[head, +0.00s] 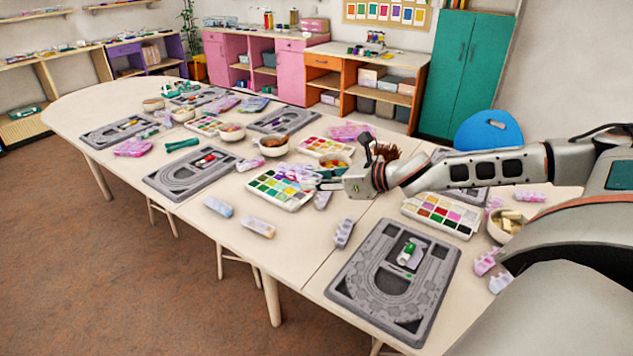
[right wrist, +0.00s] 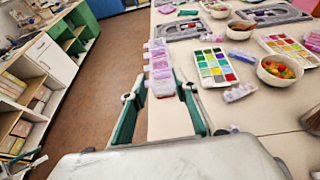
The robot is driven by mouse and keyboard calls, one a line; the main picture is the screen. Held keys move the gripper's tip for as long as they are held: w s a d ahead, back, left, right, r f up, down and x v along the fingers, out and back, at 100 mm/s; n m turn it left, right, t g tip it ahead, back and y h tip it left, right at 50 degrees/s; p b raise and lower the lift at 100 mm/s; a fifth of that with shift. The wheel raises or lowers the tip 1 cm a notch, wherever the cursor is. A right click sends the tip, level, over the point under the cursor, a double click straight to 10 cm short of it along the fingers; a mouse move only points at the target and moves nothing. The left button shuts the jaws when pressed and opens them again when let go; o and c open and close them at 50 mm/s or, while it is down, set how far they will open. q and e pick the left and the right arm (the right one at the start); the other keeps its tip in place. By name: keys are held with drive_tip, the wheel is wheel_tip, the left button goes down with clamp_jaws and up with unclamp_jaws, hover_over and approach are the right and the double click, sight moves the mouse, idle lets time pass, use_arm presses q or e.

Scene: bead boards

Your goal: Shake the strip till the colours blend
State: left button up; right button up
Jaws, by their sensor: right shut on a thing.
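My right gripper (head: 322,181) reaches in from the right over the middle of the table in the head view. It is shut on a translucent pink-purple strip of small lidded compartments (head: 288,172). In the right wrist view the strip (right wrist: 160,66) sticks out ahead from between the two green fingers (right wrist: 157,100), with some red at its near end. The bead colours inside are too small to tell apart. In the head view the strip appears over the paint-like tray of coloured squares (head: 268,190). My left gripper is not in view.
Grey bead boards (head: 385,285) lie around the white table (head: 290,245). Another colour tray (head: 440,214) and a bowl (head: 508,222) stand at right. Loose strips lie near the front edge, such as a bluish one (head: 218,207) and a cream one (head: 258,227).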

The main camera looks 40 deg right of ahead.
wheel_tip(320, 180, up, 5)
wheel_tip(320, 180, down, 5)
drive_tip(key=shift+f, duration=0.1)
drive_tip(key=shift+r, duration=2.55)
wheel_tip(320, 180, down, 5)
drive_tip(key=shift+f, duration=0.1)
wheel_tip(320, 180, up, 5)
drive_tip(key=shift+r, duration=0.15)
wheel_tip(320, 180, down, 5)
drive_tip(key=shift+f, duration=0.15)
drive_tip(key=shift+r, duration=2.6)
wheel_tip(320, 180, down, 5)
drive_tip(key=shift+f, duration=0.1)
